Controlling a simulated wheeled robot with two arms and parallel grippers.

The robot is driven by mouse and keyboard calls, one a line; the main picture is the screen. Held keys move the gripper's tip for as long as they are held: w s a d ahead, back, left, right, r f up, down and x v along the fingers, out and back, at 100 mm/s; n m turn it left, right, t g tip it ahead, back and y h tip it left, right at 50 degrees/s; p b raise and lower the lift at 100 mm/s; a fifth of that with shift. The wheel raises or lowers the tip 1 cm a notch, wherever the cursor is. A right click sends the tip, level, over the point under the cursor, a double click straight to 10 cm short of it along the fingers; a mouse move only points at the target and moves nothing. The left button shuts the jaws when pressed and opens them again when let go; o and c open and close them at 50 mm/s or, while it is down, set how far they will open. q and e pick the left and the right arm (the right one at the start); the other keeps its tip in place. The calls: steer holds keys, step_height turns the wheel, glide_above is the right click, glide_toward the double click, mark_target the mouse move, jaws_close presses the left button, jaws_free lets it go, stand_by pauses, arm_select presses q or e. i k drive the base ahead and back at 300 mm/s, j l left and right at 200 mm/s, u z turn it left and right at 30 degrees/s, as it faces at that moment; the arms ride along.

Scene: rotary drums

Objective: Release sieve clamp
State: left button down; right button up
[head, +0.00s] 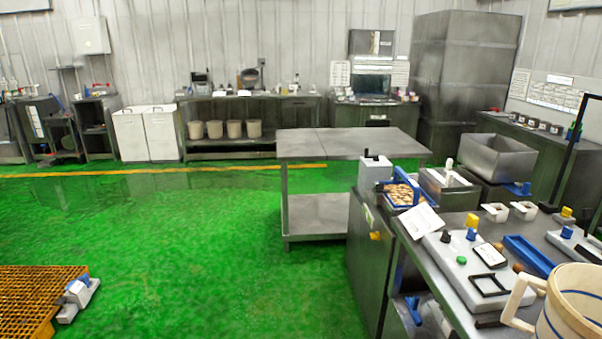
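No part I can surely name as the sieve clamp stands out. Candidates are small blue and yellow fittings on the right-hand bench. A white control box (462,262) there carries black, blue, yellow and green knobs. A blue fitting (518,188) sits by the grey metal bin (497,157). A blue-rimmed tray (400,192) holds brown pieces beside a grey machine (374,172) with a black knob. A round pale tub (575,308) with a looped handle is cut off at the bottom right. Neither of my grippers shows.
A steel table (350,145) stands mid-room, left of the bench. An orange grated platform (35,300) with a grey-and-blue block (80,293) lies at lower left. Green floor (190,270) between them is clear. Benches and cabinets line the back wall.

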mark_target(379, 186)
steer(key=i+u, duration=0.1)
steer(key=i, duration=0.55)
steer(key=i+u, duration=0.1)
steer(key=i, duration=0.5)
steer(key=i+l+u, duration=0.1)
steer(key=i, duration=0.5)
steer(key=i+l+u, duration=0.1)
steer(key=i, duration=0.55)
steer(key=i+l+u, duration=0.15)
steer(key=i, duration=0.65)
steer(key=z, duration=2.35)
